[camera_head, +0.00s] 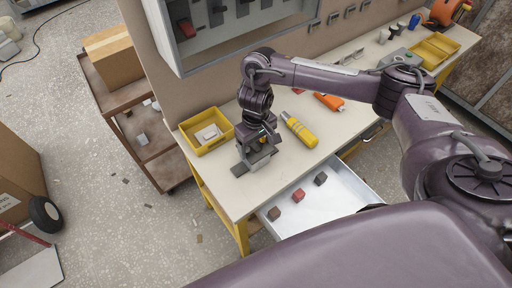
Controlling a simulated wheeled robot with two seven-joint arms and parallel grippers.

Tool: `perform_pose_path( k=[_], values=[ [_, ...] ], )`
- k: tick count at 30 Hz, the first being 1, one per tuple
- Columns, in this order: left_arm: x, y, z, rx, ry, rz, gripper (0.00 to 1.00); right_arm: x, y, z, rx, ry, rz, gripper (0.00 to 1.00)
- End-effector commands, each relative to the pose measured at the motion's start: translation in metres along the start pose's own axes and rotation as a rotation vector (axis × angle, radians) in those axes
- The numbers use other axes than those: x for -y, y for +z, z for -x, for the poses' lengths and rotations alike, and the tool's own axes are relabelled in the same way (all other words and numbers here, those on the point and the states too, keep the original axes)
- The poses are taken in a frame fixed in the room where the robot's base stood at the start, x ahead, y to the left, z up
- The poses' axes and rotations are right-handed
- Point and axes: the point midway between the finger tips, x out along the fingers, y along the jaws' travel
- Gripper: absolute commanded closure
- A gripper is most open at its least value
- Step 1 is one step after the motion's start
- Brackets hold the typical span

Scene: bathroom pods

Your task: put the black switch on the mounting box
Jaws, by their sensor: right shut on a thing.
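My right gripper (260,160) points down low over the left part of the workbench (336,145). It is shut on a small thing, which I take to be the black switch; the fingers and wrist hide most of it. A flat dark grey piece (239,170) shows at the bench top just left of the fingertips. I cannot tell whether it is the mounting box or whether the held thing touches it. My left gripper is not in view.
A yellow bin (190,146) with a pale box (208,133) stands left of the gripper. A yellow-handled tool (300,131) lies to its right. The open drawer (345,196) below holds a brown block (274,213), a red block (299,195) and a dark block (320,179).

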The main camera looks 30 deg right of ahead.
Motion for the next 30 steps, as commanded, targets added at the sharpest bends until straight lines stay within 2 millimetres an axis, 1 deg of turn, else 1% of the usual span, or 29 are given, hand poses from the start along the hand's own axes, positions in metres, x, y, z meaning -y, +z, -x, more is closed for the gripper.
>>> perform_pose_path(
  k=[1, 2, 10, 14, 15, 20, 27, 30],
  values=[
    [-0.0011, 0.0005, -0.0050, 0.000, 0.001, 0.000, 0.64, 0.0006, 0.0005, -0.0090, 0.002, -0.002, -0.002, 0.46],
    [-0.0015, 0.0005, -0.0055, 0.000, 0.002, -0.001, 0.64, 0.0005, 0.0002, -0.0106, 0.001, -0.001, -0.001, 0.46],
    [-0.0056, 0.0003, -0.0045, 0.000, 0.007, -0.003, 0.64, 0.0001, -0.0004, -0.0104, -0.001, 0.000, 0.000, 0.46],
    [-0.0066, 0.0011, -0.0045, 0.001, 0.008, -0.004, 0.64, 0.0002, 0.0000, -0.0135, 0.000, 0.000, 0.000, 0.46],
    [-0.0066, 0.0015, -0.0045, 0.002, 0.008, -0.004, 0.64, 0.0002, 0.0001, -0.0143, 0.000, 0.000, 0.000, 0.21],
    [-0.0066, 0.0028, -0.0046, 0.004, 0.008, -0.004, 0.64, 0.0001, -0.0001, -0.0138, 0.000, 0.000, 0.000, 0.01],
    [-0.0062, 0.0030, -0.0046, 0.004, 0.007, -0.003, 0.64, 0.0001, -0.0002, -0.0136, -0.001, 0.000, 0.000, 0.01],
    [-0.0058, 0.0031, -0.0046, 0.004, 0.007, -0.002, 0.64, -0.0001, -0.0007, -0.0100, -0.002, 0.000, 0.000, 0.01]
  ],
)
